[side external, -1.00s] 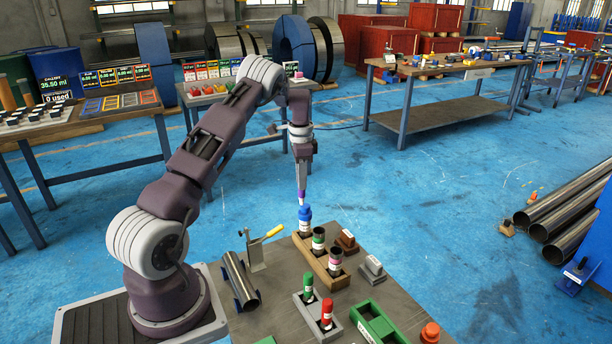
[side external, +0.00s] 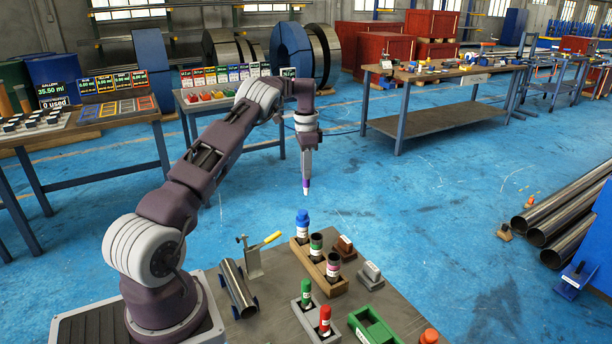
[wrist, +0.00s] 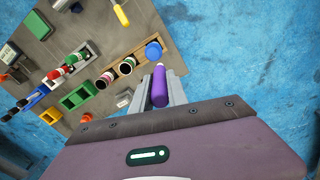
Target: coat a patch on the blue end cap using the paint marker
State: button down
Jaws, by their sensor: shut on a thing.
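My gripper (side external: 307,170) is shut on the purple paint marker (side external: 306,186), which hangs tip down with a pale tip. The marker also shows between the fingers in the wrist view (wrist: 160,88). The blue end cap (side external: 302,217) tops a piece standing upright in the far end of the wooden rack (side external: 333,285). It also shows in the wrist view (wrist: 153,50). The marker tip is above the blue cap and clearly apart from it. I cannot make out a painted patch on the cap.
Two dark open-topped tubes (side external: 316,246) share the wooden rack. Green (side external: 306,291) and red (side external: 325,319) markers stand in a grey holder nearby. A steel pipe (side external: 239,285), a clamp with a yellow handle (side external: 255,258) and a green tray (side external: 373,329) are also on the table.

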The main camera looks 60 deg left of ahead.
jog(key=shift+r, duration=1.35)
jog(key=shift+f, duration=0.15)
